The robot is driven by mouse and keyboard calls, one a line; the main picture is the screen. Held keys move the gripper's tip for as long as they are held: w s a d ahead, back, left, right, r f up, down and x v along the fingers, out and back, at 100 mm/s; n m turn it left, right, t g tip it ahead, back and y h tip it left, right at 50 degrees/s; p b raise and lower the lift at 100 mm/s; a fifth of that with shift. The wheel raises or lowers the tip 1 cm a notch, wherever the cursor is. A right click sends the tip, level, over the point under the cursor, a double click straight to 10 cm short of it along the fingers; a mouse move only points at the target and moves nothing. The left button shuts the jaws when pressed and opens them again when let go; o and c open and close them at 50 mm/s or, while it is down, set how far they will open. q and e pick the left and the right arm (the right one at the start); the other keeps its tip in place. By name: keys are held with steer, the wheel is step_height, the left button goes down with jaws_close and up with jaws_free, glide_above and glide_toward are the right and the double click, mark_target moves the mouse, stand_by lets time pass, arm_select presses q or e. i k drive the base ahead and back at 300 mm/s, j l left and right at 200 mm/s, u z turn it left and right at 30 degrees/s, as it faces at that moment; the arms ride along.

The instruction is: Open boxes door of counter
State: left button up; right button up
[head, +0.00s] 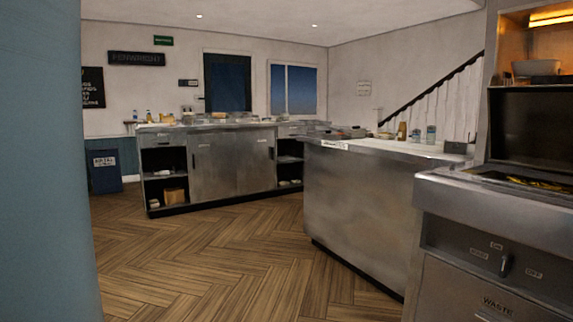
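A stainless steel counter (232,166) stands across the room in the head view. Its middle has two closed metal doors with small dark handles near their outer edges. Open shelves (164,180) flank the doors on the left, with a cardboard box and white items on them. More open shelves (290,165) show on the right, partly hidden by a nearer counter. Neither of my grippers is in view.
A nearer steel counter (360,205) stands right of centre. A fryer unit (500,240) with a waste drawer fills the right edge. A blue-grey surface (40,160) blocks the left edge. The wooden floor (200,255) between is clear. A blue bin (105,172) stands at the far left.

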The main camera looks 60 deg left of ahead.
mark_target(255, 150)
steer(key=u, duration=2.1)
steer(key=i+u, duration=0.15)
steer(key=i, duration=0.3)
steer(key=i+l+u, duration=0.1)
steer(key=i, duration=0.35)
steer(key=i+l+u, duration=0.15)
steer(key=i, duration=0.3)
steer(key=i+l+u, duration=0.15)
steer(key=i+l, duration=0.15)
steer(key=i, duration=0.15)
steer(key=i+j+u, duration=0.1)
steer(key=i, duration=1.1)
steer(key=i+j+u, duration=0.1)
steer(key=i, duration=1.15)
steer(key=i+l+z, duration=0.25)
steer(key=i+z, duration=0.15)
steer(key=i, duration=0.4)
steer(key=i+z, duration=0.35)
steer(key=i, duration=0.45)
steer(key=i+j+z, duration=0.2)
steer(key=i+z, duration=0.2)
steer(key=i, duration=0.45)
